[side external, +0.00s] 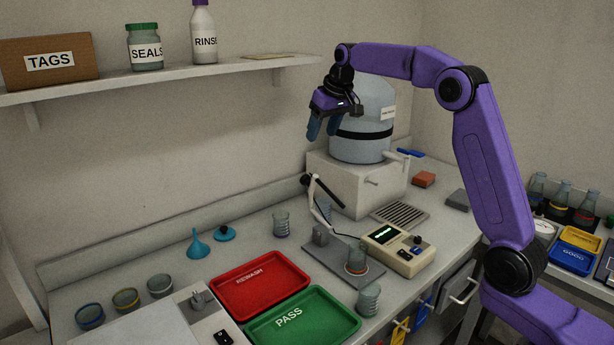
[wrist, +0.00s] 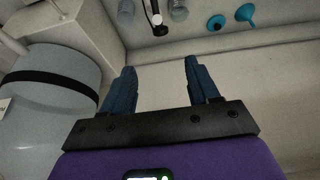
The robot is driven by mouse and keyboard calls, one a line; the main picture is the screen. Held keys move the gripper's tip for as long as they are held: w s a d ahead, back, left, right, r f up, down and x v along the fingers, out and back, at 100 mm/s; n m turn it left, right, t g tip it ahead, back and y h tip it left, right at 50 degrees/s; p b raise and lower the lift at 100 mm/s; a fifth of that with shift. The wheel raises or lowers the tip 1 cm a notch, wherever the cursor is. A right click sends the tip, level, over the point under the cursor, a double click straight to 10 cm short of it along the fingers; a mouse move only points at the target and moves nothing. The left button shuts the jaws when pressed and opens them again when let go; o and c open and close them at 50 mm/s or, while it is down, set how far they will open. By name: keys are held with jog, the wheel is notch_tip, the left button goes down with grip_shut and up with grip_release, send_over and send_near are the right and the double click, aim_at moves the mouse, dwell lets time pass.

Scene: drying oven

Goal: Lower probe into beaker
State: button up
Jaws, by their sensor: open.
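A beaker (side external: 356,262) with a reddish band stands on the grey plate (side external: 338,268) beside the meter (side external: 398,249), whose display is lit green. A thin jointed white arm with a black piece, which looks like the probe holder (side external: 318,200), rises from the plate's back left, raised and tilted. It also shows at the top of the wrist view (wrist: 158,22); I cannot make out the probe tip. My gripper (side external: 322,130) is open and empty, high above the bench in front of the large grey-blue vessel, well above the probe holder. Its two blue fingers are apart in the wrist view (wrist: 160,68).
The vessel (side external: 362,110) on its white base stands close behind my gripper. A shelf (side external: 160,78) runs along the wall at left. Red (side external: 262,284) and green (side external: 303,322) trays lie in front. Other clear beakers stand near the plate (side external: 281,224) (side external: 369,300).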

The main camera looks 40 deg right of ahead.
aim_at(307, 176)
jog(key=x, duration=1.6)
jog(key=shift+f, duration=0.35)
grip_shut()
